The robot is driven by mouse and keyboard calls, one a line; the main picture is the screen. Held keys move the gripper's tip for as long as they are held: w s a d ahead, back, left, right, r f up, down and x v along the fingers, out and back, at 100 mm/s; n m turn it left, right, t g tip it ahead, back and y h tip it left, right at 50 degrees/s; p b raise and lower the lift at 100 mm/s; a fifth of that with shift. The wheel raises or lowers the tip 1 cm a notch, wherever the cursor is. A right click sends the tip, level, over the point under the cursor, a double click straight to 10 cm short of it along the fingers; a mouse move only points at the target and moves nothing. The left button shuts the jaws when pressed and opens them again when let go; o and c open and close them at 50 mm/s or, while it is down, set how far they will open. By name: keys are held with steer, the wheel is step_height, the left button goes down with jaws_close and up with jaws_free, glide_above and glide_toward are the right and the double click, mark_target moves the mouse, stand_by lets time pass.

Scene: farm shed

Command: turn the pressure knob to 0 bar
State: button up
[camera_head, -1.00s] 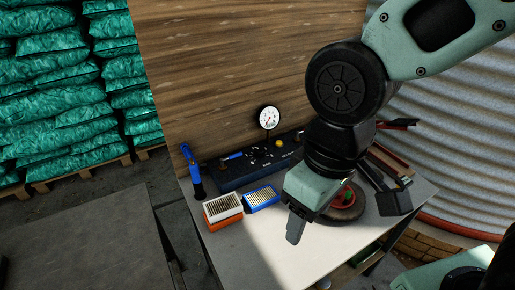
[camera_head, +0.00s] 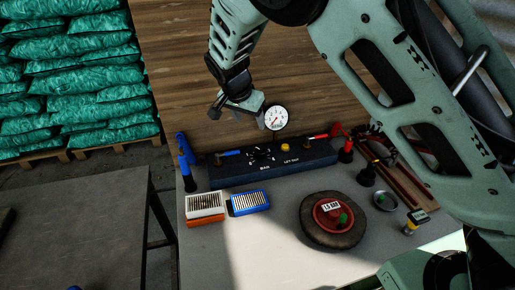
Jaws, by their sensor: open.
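The pressure knob (camera_head: 265,155) is a small dark dial with white marks around it, on the left half of a long dark control box (camera_head: 315,157) lettered "BAR". Its pointer is too small to read. A round white pressure gauge (camera_head: 277,117) stands above the box; its reading is not clear. My gripper (camera_head: 240,116) is open and empty, above and behind the knob, beside the gauge's left edge. It is apart from the knob.
A blue-handled lever (camera_head: 229,154), a yellow button (camera_head: 285,148) and a red lever (camera_head: 318,137) sit on the box. A blue tool (camera_head: 185,160) stands left. Orange and blue trays (camera_head: 250,202) and a round red-centred disc (camera_head: 334,220) lie in front. The tabletop's front left is clear.

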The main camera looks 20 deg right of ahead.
mark_target(260, 150)
steer(key=p+x, duration=0.3)
steer(key=x, duration=1.4)
steer(key=shift+f+p, duration=0.1)
steer(key=shift+p, duration=0.3)
steer(key=c, duration=1)
